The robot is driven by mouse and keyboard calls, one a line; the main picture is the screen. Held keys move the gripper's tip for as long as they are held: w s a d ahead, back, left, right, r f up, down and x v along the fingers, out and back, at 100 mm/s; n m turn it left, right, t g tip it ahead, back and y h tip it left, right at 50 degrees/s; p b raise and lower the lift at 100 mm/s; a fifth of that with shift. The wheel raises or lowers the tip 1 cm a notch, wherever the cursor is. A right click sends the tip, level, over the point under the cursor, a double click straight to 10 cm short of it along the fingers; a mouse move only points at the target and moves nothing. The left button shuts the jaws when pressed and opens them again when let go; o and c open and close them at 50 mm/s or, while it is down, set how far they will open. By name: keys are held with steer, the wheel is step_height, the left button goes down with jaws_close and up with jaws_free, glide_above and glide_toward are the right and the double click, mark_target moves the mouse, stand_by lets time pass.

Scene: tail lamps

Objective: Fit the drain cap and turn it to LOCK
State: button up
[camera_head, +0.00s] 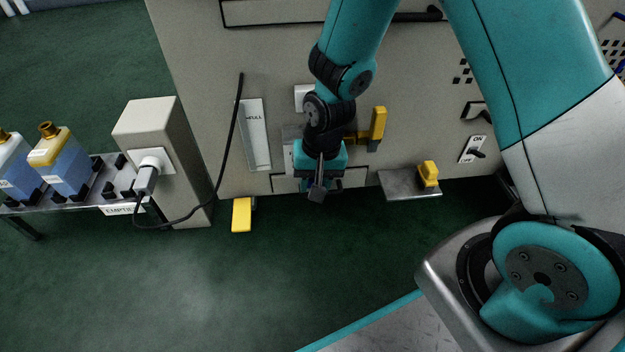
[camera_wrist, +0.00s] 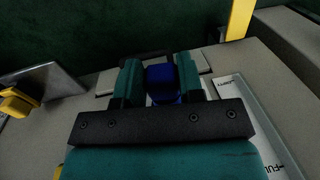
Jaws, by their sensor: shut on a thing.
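My gripper (camera_head: 318,180) is down at the lower front of the beige cabinet (camera_head: 215,120). In the wrist view its two teal fingers (camera_wrist: 160,82) are shut on a dark blue piece (camera_wrist: 162,85), which looks like the drain cap. In the head view my wrist and gripper cover the drain spot, so I cannot tell whether the piece touches a drain. No LOCK mark is readable.
A yellow-handled valve (camera_head: 378,123) is close right of my wrist. A small metal shelf (camera_head: 398,186) bears a yellow part (camera_head: 428,173). A FULL gauge strip (camera_head: 255,135) and black cable (camera_head: 229,150) are at left. A yellow pedal (camera_head: 241,215) juts out low. Green floor in front is clear.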

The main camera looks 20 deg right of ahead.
steer(key=shift+d+f+t+y, duration=0.15)
steer(key=shift+d+t+y, duration=0.15)
steer(key=shift+y, duration=0.3)
steer(key=shift+w+a+y+b, duration=0.15)
steer(key=shift+y+b, duration=0.35)
steer(key=shift+y, duration=0.3)
steer(key=shift+t, duration=0.3)
steer(key=shift+d+y+b, duration=0.25)
steer(key=shift+y+b, duration=0.15)
steer(key=shift+b, duration=0.1)
steer(key=shift+w+y+b, duration=0.1)
steer(key=shift+y+b, duration=0.2)
steer(key=shift+y, duration=0.2)
